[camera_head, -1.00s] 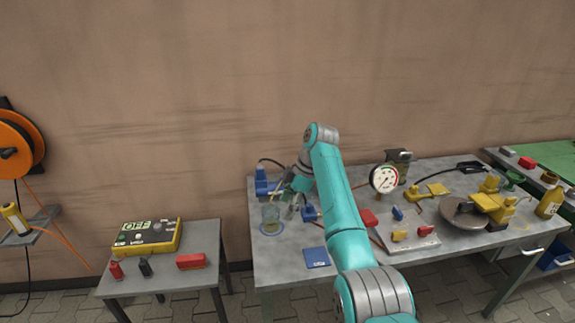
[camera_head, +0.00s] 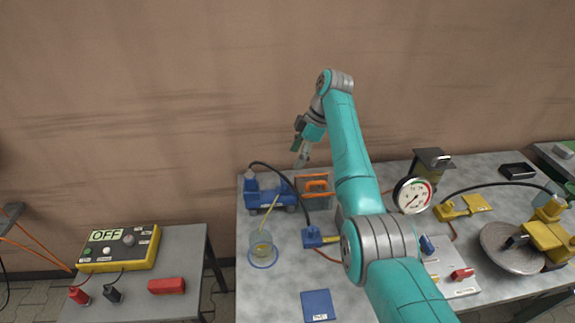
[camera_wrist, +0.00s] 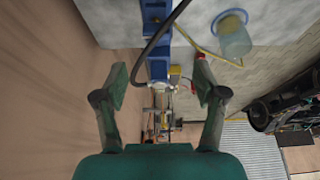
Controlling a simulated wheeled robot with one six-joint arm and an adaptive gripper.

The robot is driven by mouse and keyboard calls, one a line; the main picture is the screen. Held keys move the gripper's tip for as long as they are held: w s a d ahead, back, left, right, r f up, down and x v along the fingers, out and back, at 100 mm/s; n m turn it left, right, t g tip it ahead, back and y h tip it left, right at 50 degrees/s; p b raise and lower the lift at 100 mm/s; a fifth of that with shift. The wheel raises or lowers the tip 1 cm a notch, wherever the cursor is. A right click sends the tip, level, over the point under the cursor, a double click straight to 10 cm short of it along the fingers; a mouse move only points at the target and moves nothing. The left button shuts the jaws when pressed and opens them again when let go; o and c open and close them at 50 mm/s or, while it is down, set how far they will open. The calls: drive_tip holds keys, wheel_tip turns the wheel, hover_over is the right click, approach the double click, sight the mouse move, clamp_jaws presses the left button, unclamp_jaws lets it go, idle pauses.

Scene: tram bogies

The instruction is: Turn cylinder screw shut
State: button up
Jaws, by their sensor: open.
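A blue device (camera_head: 268,195), which may be the cylinder, stands at the back left of the grey table with a black hose leaving its top. A thin yellow tube (camera_head: 270,213) runs down from it into a glass jar (camera_head: 261,246) on a blue round base. I cannot make out the screw itself. My gripper (camera_head: 302,150) is open and empty, above and behind the blue device, apart from it and pointing downward. In the wrist view, its fingers (camera_wrist: 160,82) are spread wide, with blue parts (camera_wrist: 157,30) and the jar (camera_wrist: 234,40) ahead.
An orange-handled grey box (camera_head: 316,188) stands right of the blue device. A blue block (camera_head: 312,236) sits at the hose's other end. A dial gauge (camera_head: 412,195) stands right of my arm. A yellow control box (camera_head: 119,248) showing OFF is on the left table. The wall is close behind.

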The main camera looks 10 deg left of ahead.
sight(284, 180)
drive_tip(key=x, duration=1)
drive_tip(key=shift+w+a+f, duration=0.15)
drive_tip(key=shift+w+f, duration=0.05)
drive_tip(key=shift+f, duration=0.15)
drive_tip(key=shift+c, duration=0.3)
drive_tip(key=c, duration=1.1)
